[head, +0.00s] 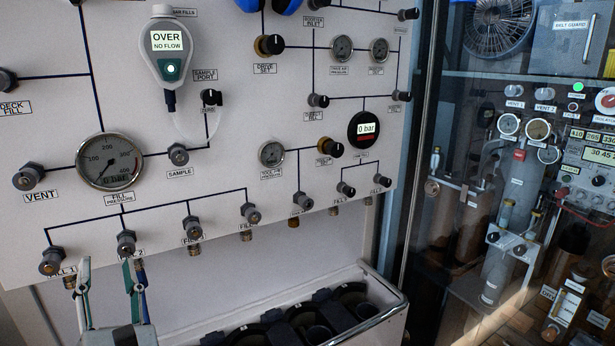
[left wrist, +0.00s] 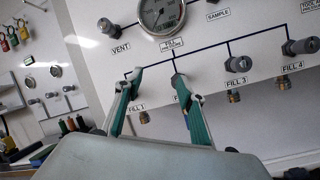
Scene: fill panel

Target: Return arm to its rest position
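My left gripper (head: 107,268) is at the lower left of the head view, fingers pointing up at the panel. Its two green-and-grey fingers are spread apart with nothing visible between them. In the left wrist view the open gripper (left wrist: 157,78) is in front of the panel's lower edge. The FILL 1 knob (head: 52,261) is left of the fingers in the head view, and the FILL 2 knob (head: 126,242) is just above the right finger. I cannot tell whether a finger touches the panel. My right gripper is not in view.
The white fill panel (head: 240,110) carries gauges, knobs and a hanging sensor (head: 164,50) reading OVER, NO FLOW. A rack with dark round holders (head: 385,318) stands below. A glass-fronted cabinet (head: 450,100) is at right.

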